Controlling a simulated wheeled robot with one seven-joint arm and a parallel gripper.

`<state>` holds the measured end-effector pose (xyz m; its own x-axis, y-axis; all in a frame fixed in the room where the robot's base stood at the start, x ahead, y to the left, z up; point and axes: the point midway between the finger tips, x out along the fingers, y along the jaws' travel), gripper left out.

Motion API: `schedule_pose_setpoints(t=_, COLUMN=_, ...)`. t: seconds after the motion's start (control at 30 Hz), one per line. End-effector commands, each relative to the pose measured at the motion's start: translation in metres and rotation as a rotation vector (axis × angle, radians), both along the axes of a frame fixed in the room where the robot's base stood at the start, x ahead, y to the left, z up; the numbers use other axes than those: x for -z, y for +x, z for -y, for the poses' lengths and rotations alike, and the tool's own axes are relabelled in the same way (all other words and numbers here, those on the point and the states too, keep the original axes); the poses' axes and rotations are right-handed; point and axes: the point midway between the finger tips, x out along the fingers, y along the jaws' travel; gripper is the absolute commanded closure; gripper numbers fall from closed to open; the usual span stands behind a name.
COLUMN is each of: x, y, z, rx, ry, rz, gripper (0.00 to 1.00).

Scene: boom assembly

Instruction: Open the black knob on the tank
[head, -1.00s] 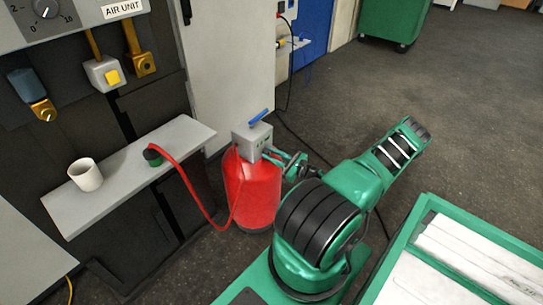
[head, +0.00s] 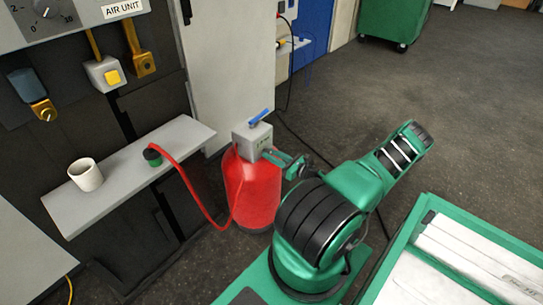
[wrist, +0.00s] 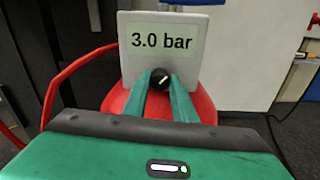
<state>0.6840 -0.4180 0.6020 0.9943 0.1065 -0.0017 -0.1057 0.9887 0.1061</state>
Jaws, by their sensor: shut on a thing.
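The red tank (head: 252,190) stands on the floor left of my arm, with a grey box (head: 251,140) and a blue handle (head: 260,117) on top. In the wrist view the box face (wrist: 164,48) carries a label reading "3.0 bar". The black knob (wrist: 160,78) sits on the box face below the label, with a white mark slanting up to the right. My gripper (wrist: 160,86) has its two green fingers on either side of the knob, shut on it. In the head view my gripper (head: 274,156) reaches the box from the right; the knob is hidden there.
A red hose (head: 190,185) runs from the tank to a black and green fitting (head: 152,157) on a grey shelf (head: 115,190). A white cup (head: 86,175) stands on the shelf. A green-edged bench (head: 420,225) is at the lower right. Open floor lies behind my arm.

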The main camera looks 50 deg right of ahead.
Motion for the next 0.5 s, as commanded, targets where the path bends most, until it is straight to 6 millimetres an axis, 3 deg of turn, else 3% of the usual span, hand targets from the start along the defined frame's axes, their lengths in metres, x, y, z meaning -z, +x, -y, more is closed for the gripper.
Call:
schedule_pose_setpoints(t=0.13, x=0.0031, y=-0.0015, z=0.0022, rx=0.005, ry=-0.003, rz=-0.007, gripper=0.98)
schedule_pose_setpoints(t=0.17, x=0.0032, y=-0.0015, z=0.0022, rx=0.005, ry=-0.003, rz=-0.007, gripper=0.69)
schedule_pose_setpoints(t=0.2, x=0.003, y=-0.0015, z=0.0022, rx=0.005, ry=-0.003, rz=-0.007, gripper=0.59)
schedule_pose_setpoints(t=0.5, x=0.0011, y=-0.001, z=0.0008, rx=0.002, ry=-0.002, rz=-0.002, gripper=0.57)
